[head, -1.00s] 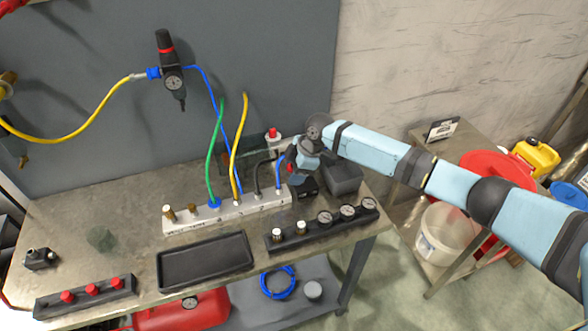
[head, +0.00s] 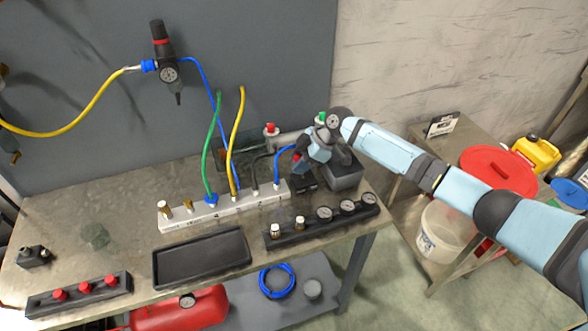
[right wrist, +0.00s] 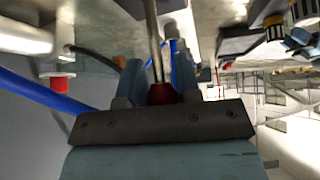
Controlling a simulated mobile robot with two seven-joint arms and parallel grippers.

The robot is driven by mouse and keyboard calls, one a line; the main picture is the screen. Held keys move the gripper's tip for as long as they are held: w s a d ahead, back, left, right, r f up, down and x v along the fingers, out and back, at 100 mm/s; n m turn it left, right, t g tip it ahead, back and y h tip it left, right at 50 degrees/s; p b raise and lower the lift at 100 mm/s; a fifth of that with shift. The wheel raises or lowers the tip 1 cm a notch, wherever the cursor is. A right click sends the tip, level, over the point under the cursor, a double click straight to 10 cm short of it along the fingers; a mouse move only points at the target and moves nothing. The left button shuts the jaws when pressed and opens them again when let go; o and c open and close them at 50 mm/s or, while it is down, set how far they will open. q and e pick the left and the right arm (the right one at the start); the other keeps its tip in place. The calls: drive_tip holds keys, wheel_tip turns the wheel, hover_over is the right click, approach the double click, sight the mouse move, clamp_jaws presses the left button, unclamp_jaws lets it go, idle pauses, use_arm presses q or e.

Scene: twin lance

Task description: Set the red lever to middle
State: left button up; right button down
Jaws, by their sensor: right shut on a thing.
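The red lever shows in the right wrist view as a red knob (right wrist: 160,94) on a thin metal shaft. It stands between the two blue fingers of my right gripper (right wrist: 159,80), which is shut on it. In the head view my right gripper (head: 299,163) is above a small black base (head: 304,184) at the right end of the bench. The gripper hides most of the lever there, so its exact angle is hard to tell. My left gripper is in neither view now.
A white manifold (head: 225,207) with green, yellow, blue and black hoses stands left of the gripper. A dark grey box (head: 345,175) is close on its right. A black gauge strip (head: 322,222) lies in front. A red-capped fitting (head: 271,130) is behind.

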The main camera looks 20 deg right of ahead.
drive_tip(key=shift+d+y+b, duration=0.4)
drive_tip(key=shift+d, duration=0.2)
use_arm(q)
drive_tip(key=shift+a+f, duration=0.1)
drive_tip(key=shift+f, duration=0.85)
use_arm(e)
drive_tip(key=shift+w+d+r, duration=0.1)
drive_tip(key=shift+d+r, duration=0.05)
drive_tip(key=c, duration=0.9)
unclamp_jaws()
drive_tip(key=shift+d, duration=0.1)
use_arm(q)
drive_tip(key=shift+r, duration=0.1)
use_arm(e)
drive_tip(key=shift+o, duration=0.2)
use_arm(q)
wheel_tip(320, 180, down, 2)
drive_tip(key=shift+b, duration=0.9)
use_arm(e)
drive_tip(key=v, duration=1.3)
drive_tip(key=shift+d+r, duration=0.3)
